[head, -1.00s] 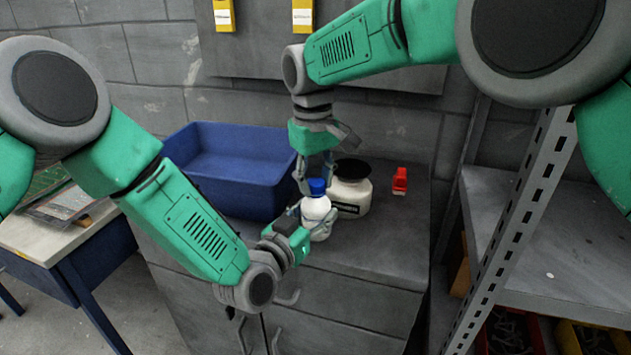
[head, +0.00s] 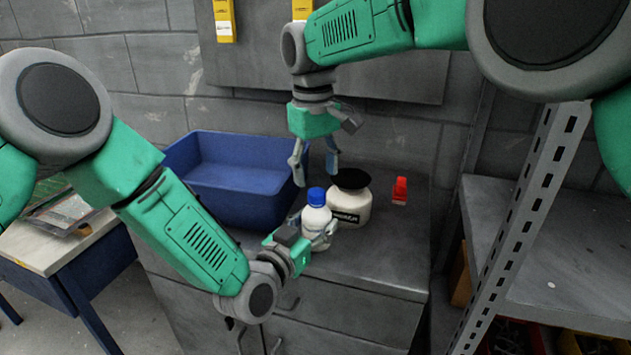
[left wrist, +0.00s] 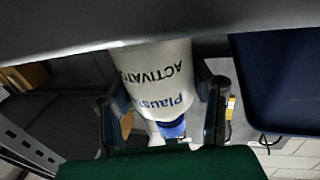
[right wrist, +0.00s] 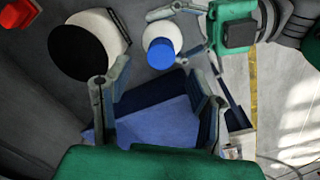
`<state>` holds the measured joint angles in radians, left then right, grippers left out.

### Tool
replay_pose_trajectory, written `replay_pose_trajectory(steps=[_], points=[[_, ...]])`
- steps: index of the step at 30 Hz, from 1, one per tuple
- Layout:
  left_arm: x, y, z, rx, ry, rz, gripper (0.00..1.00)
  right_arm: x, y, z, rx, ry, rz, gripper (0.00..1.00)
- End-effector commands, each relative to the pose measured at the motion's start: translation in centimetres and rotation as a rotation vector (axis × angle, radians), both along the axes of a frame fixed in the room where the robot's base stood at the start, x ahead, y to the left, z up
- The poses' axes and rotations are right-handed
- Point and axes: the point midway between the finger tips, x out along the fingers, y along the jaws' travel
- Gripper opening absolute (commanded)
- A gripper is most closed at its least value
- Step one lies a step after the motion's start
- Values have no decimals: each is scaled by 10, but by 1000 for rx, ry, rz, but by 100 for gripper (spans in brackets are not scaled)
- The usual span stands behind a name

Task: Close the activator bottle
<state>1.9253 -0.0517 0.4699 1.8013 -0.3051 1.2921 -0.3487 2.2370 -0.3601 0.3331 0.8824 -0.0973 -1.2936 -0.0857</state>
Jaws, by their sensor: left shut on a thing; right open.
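The activator bottle (head: 315,216) is white with a blue cap (head: 316,196) seated on its top. It stands upright on the grey cabinet top. My left gripper (head: 318,232) is shut on the bottle's body from the left. The left wrist view shows the printed bottle (left wrist: 155,80) between the fingers. My right gripper (head: 316,172) is open and empty, above the cap and apart from it. In the right wrist view the blue cap (right wrist: 161,53) lies outside the open fingers. I cannot tell how tightly the cap sits.
A white jar with a black lid (head: 350,208) stands close to the right of the bottle. A blue bin (head: 235,205) is behind and left. A small red object (head: 400,190) lies farther right. A metal shelf (head: 530,215) stands at the right.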

Motion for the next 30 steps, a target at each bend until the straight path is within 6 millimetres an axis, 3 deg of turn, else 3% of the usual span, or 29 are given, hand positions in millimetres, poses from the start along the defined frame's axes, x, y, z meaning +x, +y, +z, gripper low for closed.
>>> replay_pose_trajectory(steps=[8,13,30], points=[[0,1,-1,1,2,1,0,0,0,-1,1,2,14,44],[0,1,-1,1,2,2,0,0,1,1,1,12,181,44],[0,1,-1,1,1,1,0,0,1,24,0,52,1465,44]])
